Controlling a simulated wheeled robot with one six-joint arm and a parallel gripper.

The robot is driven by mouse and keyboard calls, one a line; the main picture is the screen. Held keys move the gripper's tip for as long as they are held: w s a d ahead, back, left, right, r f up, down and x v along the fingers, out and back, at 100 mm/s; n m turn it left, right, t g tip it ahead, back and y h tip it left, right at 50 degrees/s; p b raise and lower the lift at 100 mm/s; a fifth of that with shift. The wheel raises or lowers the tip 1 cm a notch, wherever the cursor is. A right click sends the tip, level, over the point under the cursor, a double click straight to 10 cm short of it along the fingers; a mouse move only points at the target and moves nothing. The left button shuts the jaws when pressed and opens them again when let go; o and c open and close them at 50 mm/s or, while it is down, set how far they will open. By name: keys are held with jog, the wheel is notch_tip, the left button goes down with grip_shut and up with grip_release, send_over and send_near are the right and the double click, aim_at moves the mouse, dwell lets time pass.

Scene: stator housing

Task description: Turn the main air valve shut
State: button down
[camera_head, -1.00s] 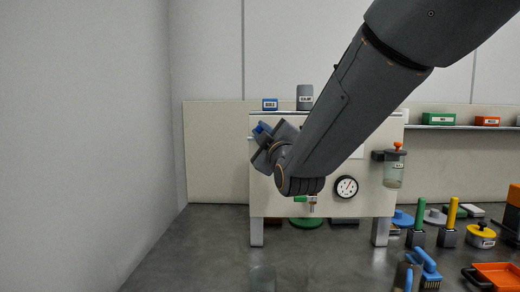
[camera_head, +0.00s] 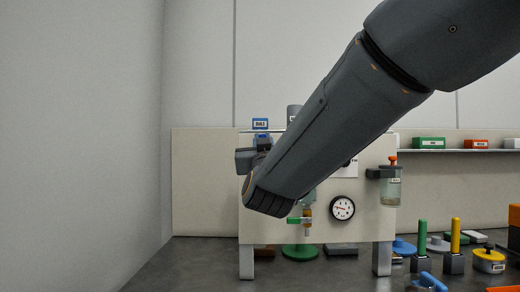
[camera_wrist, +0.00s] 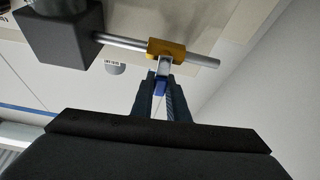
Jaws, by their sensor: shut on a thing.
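In the wrist view, the air valve has a brass-yellow body (camera_wrist: 166,48) on a grey pipe (camera_wrist: 205,61). Its lever is a pale metal arm with a blue grip (camera_wrist: 160,88). The lever points away from the body toward my gripper, across the line of the pipe in this view. My gripper (camera_wrist: 160,80) is shut on the blue grip, with one dark finger on each side.
A dark grey block (camera_wrist: 60,35) sits at the pipe's left end. In the head view the panel (camera_head: 372,222) carries a round gauge (camera_head: 342,208), a clear filter bowl (camera_head: 391,188) and a small green-handled valve (camera_head: 294,221). A blue labelled block (camera_head: 260,123) stands on top.

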jog(key=shift+d+f+m+h, duration=0.15)
jog(key=shift+m+h, duration=0.25)
jog(key=shift+m, duration=0.4)
jog(key=shift+b, duration=0.3)
jog(key=c, duration=1.7)
grip_release()
jog(key=shift+d, duration=0.1)
jog(key=shift+b+v, duration=0.3)
jog(key=shift+v, duration=3.55)
